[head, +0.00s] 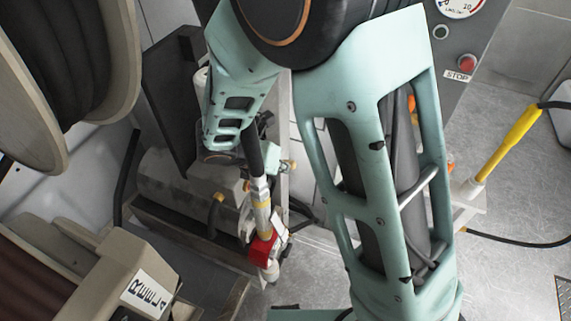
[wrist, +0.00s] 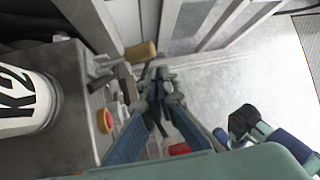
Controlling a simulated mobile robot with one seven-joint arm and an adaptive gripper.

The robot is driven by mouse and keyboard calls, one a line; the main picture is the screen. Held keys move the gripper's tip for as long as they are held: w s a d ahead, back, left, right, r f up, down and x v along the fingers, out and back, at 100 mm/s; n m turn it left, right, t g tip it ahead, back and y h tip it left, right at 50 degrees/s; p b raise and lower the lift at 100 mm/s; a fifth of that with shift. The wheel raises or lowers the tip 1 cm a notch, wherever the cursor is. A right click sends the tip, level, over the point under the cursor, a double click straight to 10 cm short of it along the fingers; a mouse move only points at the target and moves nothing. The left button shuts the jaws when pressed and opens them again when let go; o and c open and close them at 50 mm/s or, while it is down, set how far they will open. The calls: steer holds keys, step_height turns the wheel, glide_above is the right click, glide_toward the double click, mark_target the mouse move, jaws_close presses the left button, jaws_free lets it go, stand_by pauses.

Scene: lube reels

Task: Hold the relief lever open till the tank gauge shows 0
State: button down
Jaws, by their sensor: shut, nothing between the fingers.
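My gripper (wrist: 160,82) is shut and empty in the wrist view, its fingertips together near the middle. A small lever with a tan grip (wrist: 140,50) sticks out from the grey housing just beyond and left of the fingertips; it looks apart from them. I cannot tell for sure that it is the relief lever. In the head view a grey horizontal tank (head: 172,190) lies low behind my arm, with a red valve part (head: 262,250) at its right. My arm covers much of the fittings there. No readable tank gauge shows.
Hose reels (head: 60,80) fill the head view's left. A dial (head: 460,6), cut off at the top, and a red stop button (head: 467,62) are upper right. Open floor (head: 510,190) lies right.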

steer(key=shift+p+v, duration=0.5)
steer(key=shift+v, duration=0.65)
steer(key=shift+d, duration=0.2)
